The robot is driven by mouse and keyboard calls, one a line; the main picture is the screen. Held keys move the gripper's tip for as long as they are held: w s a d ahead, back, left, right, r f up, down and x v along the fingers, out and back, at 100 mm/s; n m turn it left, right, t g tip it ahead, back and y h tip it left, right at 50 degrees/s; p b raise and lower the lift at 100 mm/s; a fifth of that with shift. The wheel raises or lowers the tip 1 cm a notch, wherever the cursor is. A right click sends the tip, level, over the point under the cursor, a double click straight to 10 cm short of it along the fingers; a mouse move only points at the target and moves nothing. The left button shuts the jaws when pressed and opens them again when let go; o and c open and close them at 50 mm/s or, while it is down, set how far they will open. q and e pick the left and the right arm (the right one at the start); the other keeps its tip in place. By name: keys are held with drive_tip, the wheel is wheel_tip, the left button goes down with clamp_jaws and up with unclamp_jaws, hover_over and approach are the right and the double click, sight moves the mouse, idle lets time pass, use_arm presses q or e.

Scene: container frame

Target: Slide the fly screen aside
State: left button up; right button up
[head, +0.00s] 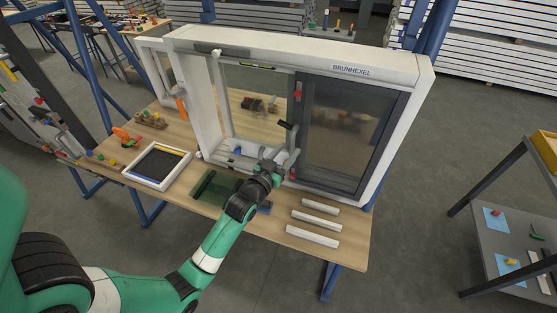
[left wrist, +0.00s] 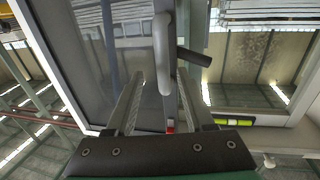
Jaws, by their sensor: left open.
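The fly screen (head: 350,125) is a dark mesh panel in a grey frame, standing in the right half of a white window frame (head: 290,52) marked BRUNHEXEL. It also shows in the left wrist view (left wrist: 75,55). My left gripper (head: 283,158) is at the screen's left edge, low down. In the left wrist view its two fingers (left wrist: 160,105) are open, with a rounded grey handle (left wrist: 163,55) in line with the gap between them. Contact with the handle cannot be told. My right gripper is not in view.
The window stands on a wooden workbench (head: 345,253). Several white strips (head: 312,236) lie in front of it. A small framed mesh (head: 157,166) and an orange tool (head: 121,136) lie at the left. A dark green mat (head: 208,189) lies beside my left arm.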

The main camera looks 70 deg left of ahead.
use_arm(q)
drive_tip(key=v, duration=0.7)
drive_tip(key=shift+d, duration=0.2)
